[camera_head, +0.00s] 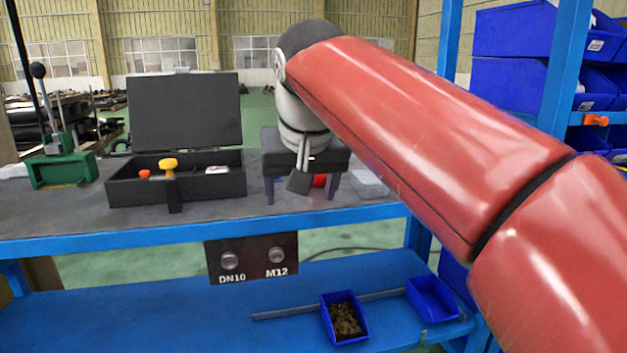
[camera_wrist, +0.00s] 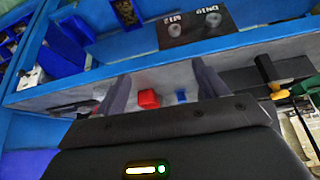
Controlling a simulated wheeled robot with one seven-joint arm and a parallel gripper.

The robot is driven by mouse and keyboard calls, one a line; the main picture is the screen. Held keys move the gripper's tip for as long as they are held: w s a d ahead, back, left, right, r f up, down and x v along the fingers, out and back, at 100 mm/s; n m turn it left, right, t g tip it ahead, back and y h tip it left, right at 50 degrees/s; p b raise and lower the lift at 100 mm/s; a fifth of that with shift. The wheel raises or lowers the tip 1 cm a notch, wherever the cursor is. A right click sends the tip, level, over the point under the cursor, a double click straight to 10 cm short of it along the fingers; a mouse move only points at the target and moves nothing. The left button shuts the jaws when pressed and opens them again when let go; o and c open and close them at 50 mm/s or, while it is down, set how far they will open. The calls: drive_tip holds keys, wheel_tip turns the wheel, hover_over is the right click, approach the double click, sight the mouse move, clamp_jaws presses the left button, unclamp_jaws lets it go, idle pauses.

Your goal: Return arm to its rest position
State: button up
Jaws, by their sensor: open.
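My red arm crosses the head view from the lower right to the bench. My gripper (camera_head: 302,190) hangs over the middle of the bench, pointing down, with its two grey fingers spread apart. In the wrist view my gripper (camera_wrist: 160,74) is open, with nothing held between the fingers. A small red object (camera_head: 319,181) shows behind the gripper in the head view; its full shape is partly hidden. A red object (camera_wrist: 148,98) also shows between the fingers in the wrist view, apart from them.
On the blue-framed bench (camera_head: 210,232) stand an open black case (camera_head: 120,192) with a yellow-knobbed item (camera_head: 168,164), a green lever press (camera_head: 62,168) and a clear box (camera_head: 370,182). A DN10/M12 plate (camera_head: 252,258) hangs in front. Blue bins (camera_head: 336,331) sit below; a blue rack (camera_head: 562,60) stands right.

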drive_tip(key=s+d+f, duration=0.5)
drive_tip(key=s+f, duration=0.1)
drive_tip(key=f, duration=0.2)
drive_tip(key=s+d+f+m, duration=0.1)
drive_tip(key=s+d+f, duration=0.5)
drive_tip(key=f, duration=0.2)
drive_tip(key=s+d+f+m+h, duration=0.1)
drive_tip(key=s+d+f, duration=0.5)
drive_tip(key=f, duration=0.2)
drive_tip(key=shift+f, duration=0.35)
drive_tip(key=shift+d, duration=0.1)
